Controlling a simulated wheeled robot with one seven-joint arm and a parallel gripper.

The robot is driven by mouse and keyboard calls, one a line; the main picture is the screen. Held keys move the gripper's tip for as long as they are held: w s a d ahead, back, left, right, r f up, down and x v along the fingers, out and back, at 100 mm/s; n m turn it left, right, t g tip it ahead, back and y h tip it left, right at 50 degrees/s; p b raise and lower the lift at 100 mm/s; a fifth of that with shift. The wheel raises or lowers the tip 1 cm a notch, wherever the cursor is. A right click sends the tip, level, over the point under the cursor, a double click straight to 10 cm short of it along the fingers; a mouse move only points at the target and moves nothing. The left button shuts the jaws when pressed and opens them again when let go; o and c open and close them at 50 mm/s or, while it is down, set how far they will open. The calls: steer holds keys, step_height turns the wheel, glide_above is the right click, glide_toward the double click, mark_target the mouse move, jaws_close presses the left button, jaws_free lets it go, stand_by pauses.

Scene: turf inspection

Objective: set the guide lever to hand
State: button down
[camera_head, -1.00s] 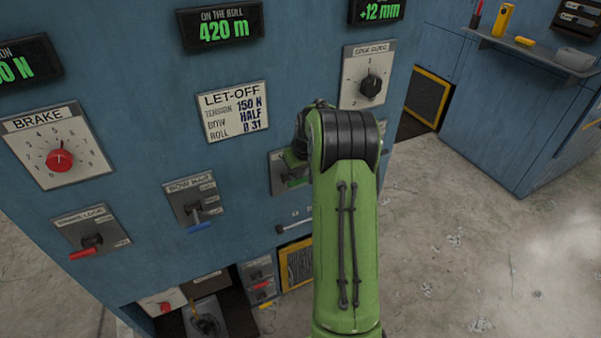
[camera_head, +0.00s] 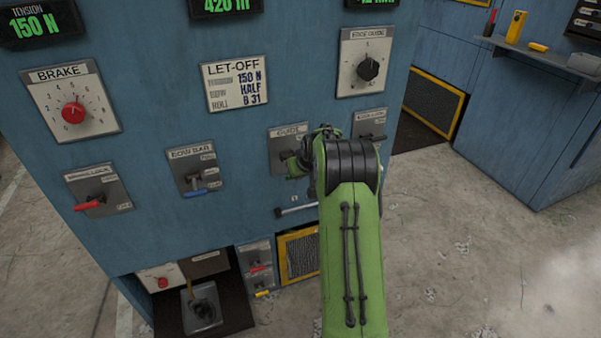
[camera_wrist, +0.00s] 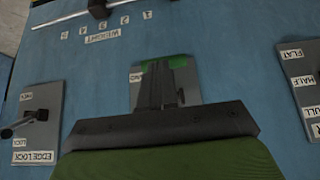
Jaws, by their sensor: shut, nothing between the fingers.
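The guide panel (camera_head: 281,151) is a grey plate on the blue machine front, left of my arm's end in the head view. My gripper is in front of it and hides much of it. In the wrist view, which is upside down, the guide panel (camera_wrist: 190,88) lies behind my gripper (camera_wrist: 162,72). The dark fingers are shut and empty. The green guide lever (camera_wrist: 177,62) shows around the fingertips. Its exact setting is hidden, and I cannot tell whether the fingers touch it.
The edge lock panel (camera_head: 369,124) is right of the guide; the bow bar panel (camera_head: 195,167) is left. The edge guide dial (camera_head: 368,67) is above. A weight bar (camera_head: 296,210) juts below the guide. Open floor (camera_head: 450,260) lies to the right.

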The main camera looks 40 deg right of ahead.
steer(key=shift+w+f+b, duration=0.1)
steer(key=shift+f+b, duration=0.45)
steer(key=shift+f, duration=0.7)
